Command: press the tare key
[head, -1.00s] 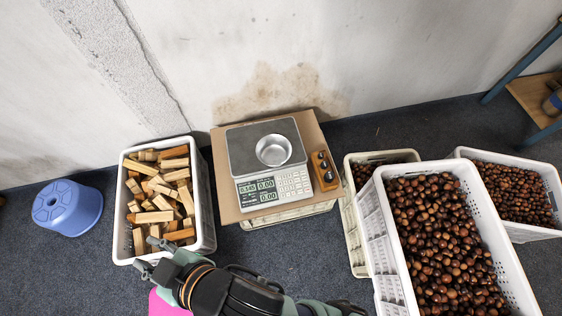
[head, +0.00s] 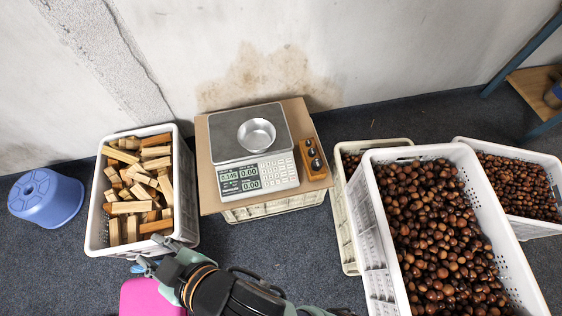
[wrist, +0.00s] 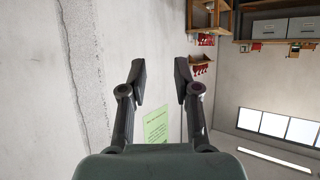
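The scale (head: 236,180) stands on a cardboard-topped crate in the middle of the head view. Its display reads about 0.145 in one field and 0.00 in two others. The keypad (head: 276,168) is right of the display; single key labels, the tare key's included, are too small to read. A metal bowl (head: 256,135) sits on the scale's plate. My gripper (head: 157,255) is in front of and below the scale, apart from it, near the wood crate's front corner. In the wrist view my gripper (wrist: 159,82) has its two fingers apart with nothing between them.
A white crate of wood blocks (head: 188,215) stands left of the scale. A wooden holder (head: 313,159) with dark round pieces lies at the scale's right. Chestnut crates (head: 377,262) fill the right. A blue stool (head: 45,198) is far left, a pink object (head: 150,298) near my arm.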

